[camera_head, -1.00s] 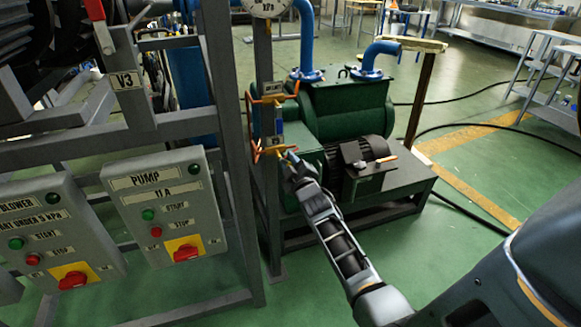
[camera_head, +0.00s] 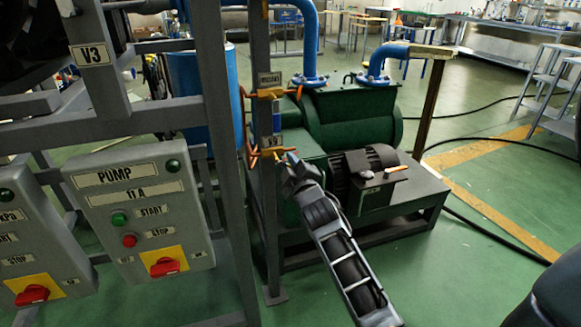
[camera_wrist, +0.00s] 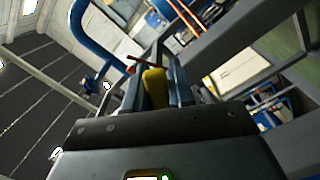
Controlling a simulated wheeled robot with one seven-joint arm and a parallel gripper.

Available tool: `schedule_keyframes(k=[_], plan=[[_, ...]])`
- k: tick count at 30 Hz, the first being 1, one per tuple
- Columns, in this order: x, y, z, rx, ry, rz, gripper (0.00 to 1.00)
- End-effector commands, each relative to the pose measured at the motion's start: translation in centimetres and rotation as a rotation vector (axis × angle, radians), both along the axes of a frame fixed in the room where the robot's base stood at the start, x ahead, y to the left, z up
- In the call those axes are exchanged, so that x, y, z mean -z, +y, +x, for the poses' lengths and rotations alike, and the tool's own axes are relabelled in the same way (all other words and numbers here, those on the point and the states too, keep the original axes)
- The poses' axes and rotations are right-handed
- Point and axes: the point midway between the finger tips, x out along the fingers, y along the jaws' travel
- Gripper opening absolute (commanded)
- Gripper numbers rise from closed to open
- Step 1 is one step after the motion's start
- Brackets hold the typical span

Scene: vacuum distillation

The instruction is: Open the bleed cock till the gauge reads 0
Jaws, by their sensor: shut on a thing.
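A cock with a yellow handle (camera_head: 268,153) sits on the grey upright post, just below a tag that seems to read V9 (camera_head: 272,143). My gripper (camera_head: 287,160) reaches up to it from the lower right. In the wrist view the yellow handle (camera_wrist: 155,88) stands between the jaws of my gripper (camera_wrist: 160,90), which are shut on it. A thin red bar shows just beyond the jaws. The gauge is out of view, so its reading cannot be seen.
A second orange-handled fitting (camera_head: 270,93) sits higher on the same post. The pump control box (camera_head: 140,215) stands left of the post. The green pump (camera_head: 350,120) and its dark motor (camera_head: 365,165) stand behind my arm. Open green floor lies at right.

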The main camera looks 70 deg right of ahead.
Motion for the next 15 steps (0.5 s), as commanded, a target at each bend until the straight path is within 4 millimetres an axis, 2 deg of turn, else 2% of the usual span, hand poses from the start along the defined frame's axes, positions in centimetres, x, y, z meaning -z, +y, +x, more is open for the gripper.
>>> schedule_keyframes(k=[7, 8, 13, 15], plan=[[-0.07, 0.09, -0.13, 0.000, -0.002, 0.000, 0.00], [-0.06, 0.10, -0.13, 0.000, -0.002, 0.000, 0.27], [-0.04, 0.11, -0.10, -0.001, -0.001, 0.000, 0.43], [-0.03, 0.11, -0.09, -0.001, -0.001, 0.000, 0.45]])
